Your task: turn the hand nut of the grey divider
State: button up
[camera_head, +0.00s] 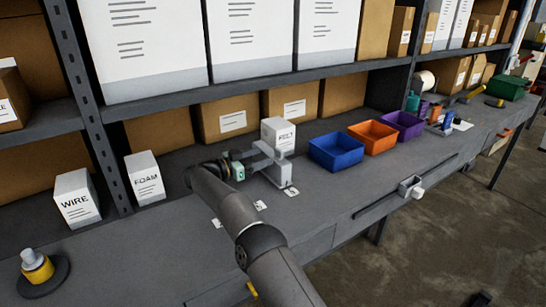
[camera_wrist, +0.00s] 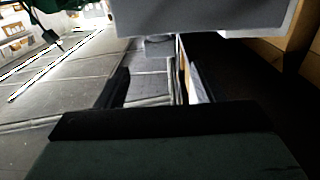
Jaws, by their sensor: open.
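I cannot tell for certain which part is the grey divider. A grey block (camera_head: 408,186) with a pale knob (camera_head: 418,192) sits on a dark bar at the bench's front edge, at right in the head view. My gripper (camera_head: 273,163) is low over the middle of the bench, well left of that block, beside the white FELT box (camera_head: 279,134). In the wrist view my gripper (camera_wrist: 155,85) has its two dark fingers apart, with bench top between them. A large grey form (camera_wrist: 205,17) fills the top there, too close to identify.
A blue bin (camera_head: 336,153), an orange bin (camera_head: 372,137) and a purple bin (camera_head: 404,125) stand right of my gripper. FOAM (camera_head: 145,178) and WIRE (camera_head: 77,200) boxes stand left. A shelf (camera_head: 250,88) overhangs the back. The bench front is mostly clear.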

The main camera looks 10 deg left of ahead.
jog(key=b+v, duration=0.1)
jog(key=v, duration=0.8)
jog(key=shift+s+a, duration=0.2)
